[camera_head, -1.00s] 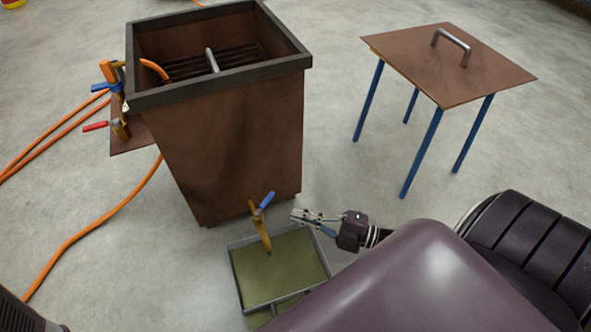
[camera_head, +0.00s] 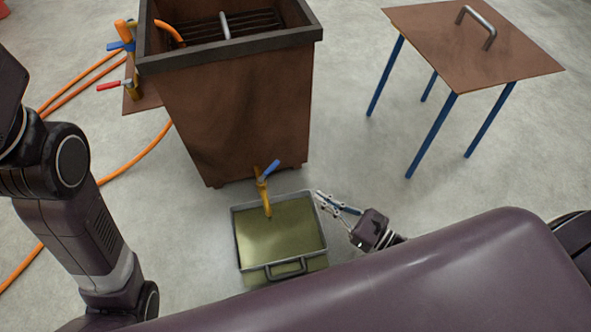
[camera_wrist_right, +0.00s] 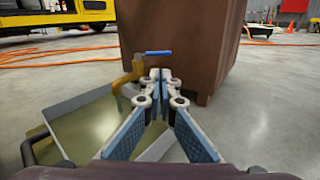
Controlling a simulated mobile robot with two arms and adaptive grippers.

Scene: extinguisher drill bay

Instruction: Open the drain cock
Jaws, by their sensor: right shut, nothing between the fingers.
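The drain cock (camera_head: 264,196) is a brass-yellow tap low on the front of the brown tank (camera_head: 235,110). Its blue lever (camera_head: 267,170) slants up to the right. In the right wrist view the cock (camera_wrist_right: 129,82) stands left of the fingertips and its lever (camera_wrist_right: 158,53) lies about level. My right gripper (camera_head: 325,200) is shut and empty, to the right of the cock and apart from it, by the tray's right rim. It fills the lower middle of the right wrist view (camera_wrist_right: 160,78). My left arm shows at the left; its gripper is out of view.
A grey-rimmed tray (camera_head: 323,226) with greenish contents sits under the cock. A brown-topped table (camera_head: 490,65) with blue legs stands right. Orange hoses (camera_head: 150,150) lie on the left floor. A red-levered valve (camera_head: 109,87) is on the tank's left. Floor between tank and table is clear.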

